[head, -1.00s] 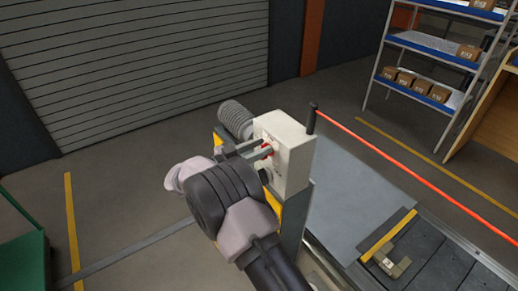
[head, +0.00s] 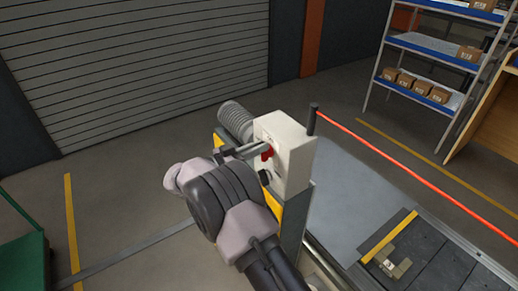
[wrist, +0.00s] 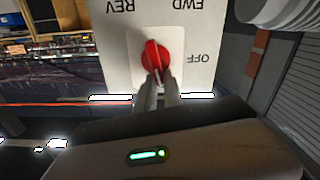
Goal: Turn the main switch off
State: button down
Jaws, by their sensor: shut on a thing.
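The main switch is a red rotary knob (wrist: 155,57) on the face of a pale grey control box (head: 292,160). In the wrist view the labels REV, FWD and OFF show upside down around it. OFF is to the knob's right, REV and FWD above. The knob's grip runs nearly up and down there; I cannot tell which label it points to. My gripper (wrist: 158,78) is shut on the knob, its two fingers on either side of the near end. In the head view the knob (head: 267,153) shows at the fingertips.
A dark round button (head: 265,177) sits below the knob. A red line (head: 400,155) runs right from a black post (head: 312,118). The conveyor (head: 430,262) carries a small tan part (head: 393,262). Shelves stand at the back right.

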jog(key=shift+w+a+f+n+p, duration=0.1)
jog(key=shift+w+a+f+n, duration=0.25)
jog(key=shift+n, duration=2.25)
jog(key=shift+w+a+f+n+p, duration=0.2)
jog(key=shift+f+n, duration=0.4)
jog(key=shift+n, duration=2)
jog(key=shift+w+a+f+n+p, duration=0.1)
jog(key=shift+w+f+n, duration=0.3)
jog(key=shift+n, duration=2.2)
jog(key=shift+f, duration=0.1)
jog(key=c, duration=1.5)
grip_release()
jog(key=shift+o, duration=0.2)
